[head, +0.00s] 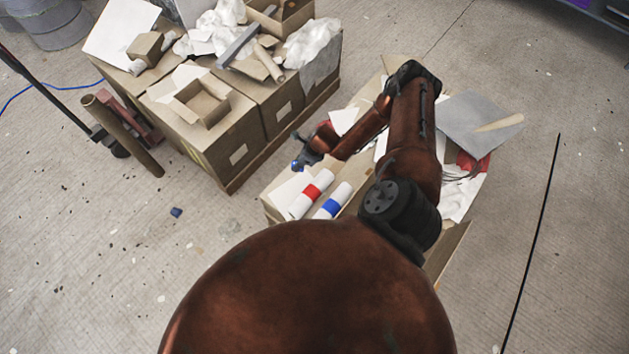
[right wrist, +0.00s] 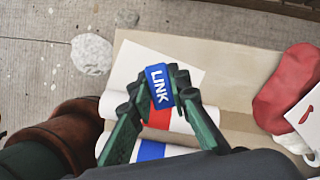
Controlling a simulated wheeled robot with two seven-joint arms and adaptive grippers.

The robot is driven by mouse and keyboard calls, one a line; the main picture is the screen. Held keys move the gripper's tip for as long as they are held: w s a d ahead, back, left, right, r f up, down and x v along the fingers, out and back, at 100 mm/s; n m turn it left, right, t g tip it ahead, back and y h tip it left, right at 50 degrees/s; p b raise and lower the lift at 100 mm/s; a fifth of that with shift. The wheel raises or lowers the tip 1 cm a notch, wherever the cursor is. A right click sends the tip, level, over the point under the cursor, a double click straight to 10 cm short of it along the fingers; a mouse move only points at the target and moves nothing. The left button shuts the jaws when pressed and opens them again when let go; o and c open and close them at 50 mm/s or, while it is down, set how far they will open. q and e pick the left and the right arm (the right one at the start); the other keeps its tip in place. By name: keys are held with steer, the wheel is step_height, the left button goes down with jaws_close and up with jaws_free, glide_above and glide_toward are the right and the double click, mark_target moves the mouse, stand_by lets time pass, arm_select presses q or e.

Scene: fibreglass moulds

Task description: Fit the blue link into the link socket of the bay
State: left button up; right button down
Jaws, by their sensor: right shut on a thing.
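The blue link (right wrist: 161,86), a small block with the white word LINK on it, is between the two fingers of my right gripper (right wrist: 158,95) in the right wrist view. The fingers are shut on its sides. In the head view the right gripper (head: 303,158) is at the left edge of a cardboard box, with a small blue bit of the link (head: 296,166) showing at its tip. It appears above the box's contents. I cannot make out the bay or its link socket in either view. My left gripper is not in view.
A white roll with a red band (head: 311,193) and one with a blue band (head: 333,201) lie in the cardboard box (head: 273,207) below the gripper. Cluttered boxes (head: 235,130) stand to the left. A small blue piece (head: 176,212) lies on the otherwise mostly clear floor.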

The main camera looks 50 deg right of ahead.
steer(key=f+b, duration=0.4)
steer(key=f, duration=0.4)
steer(key=f+b, duration=0.4)
steer(key=f, duration=0.5)
steer(key=shift+s, duration=0.2)
steer(key=shift+f, duration=0.2)
steer(key=c, duration=1.8)
jaws_free()
steer(key=shift+r, duration=0.1)
